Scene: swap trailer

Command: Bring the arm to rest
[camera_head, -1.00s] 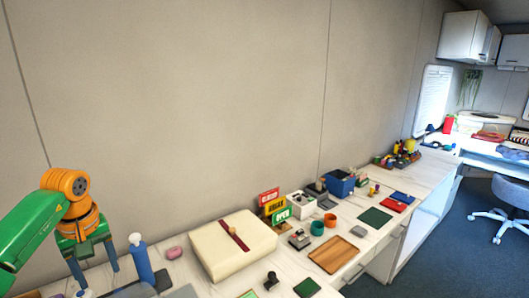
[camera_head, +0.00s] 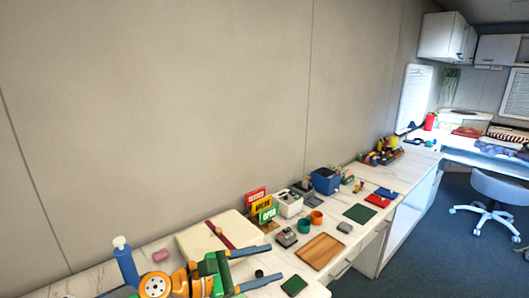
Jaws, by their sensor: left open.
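My left gripper (camera_head: 270,262) is at the bottom of the view, low in front of the cream box (camera_head: 195,241). Its two blue-grey fingers point right and stand apart, with no object visibly held between them. The orange wrist and green parts of my left arm show beside it, and the rest of the arm is below the picture edge. The fingers overlap the front of the box in the picture; I cannot tell whether they touch it. My right gripper is not in view.
A blue bottle (camera_head: 125,264) and a pink soap-like piece (camera_head: 160,255) stand left of the box. Right of it are colored signs (camera_head: 262,207), a wooden tray (camera_head: 320,251), a blue bin (camera_head: 324,181) and a green mat (camera_head: 359,213). An office chair (camera_head: 497,190) stands at far right.

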